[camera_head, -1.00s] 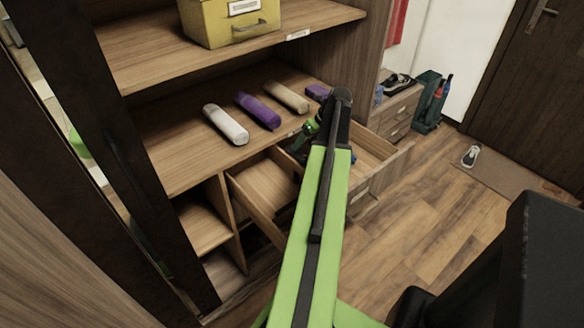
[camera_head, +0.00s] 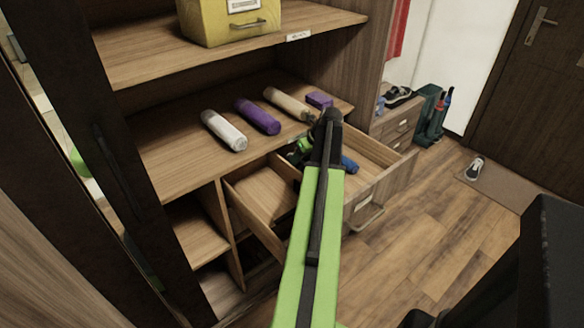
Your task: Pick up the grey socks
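A light grey-white roll (camera_head: 224,130) lies on the middle shelf, leftmost in a row of rolled items. It may be the grey socks, but I cannot tell for sure. My gripper (camera_head: 300,152) is mostly hidden behind my black and green arm, over the open drawers to the right of the roll. Its fingers cannot be made out. It is apart from the light roll. A blue thing (camera_head: 348,165) shows just right of my arm, in the right open drawer (camera_head: 385,185).
A purple roll (camera_head: 258,116), a beige roll (camera_head: 288,104) and a small purple item (camera_head: 319,99) share the shelf. A yellow box (camera_head: 225,22) stands above. The left open drawer (camera_head: 262,195) looks empty where visible.

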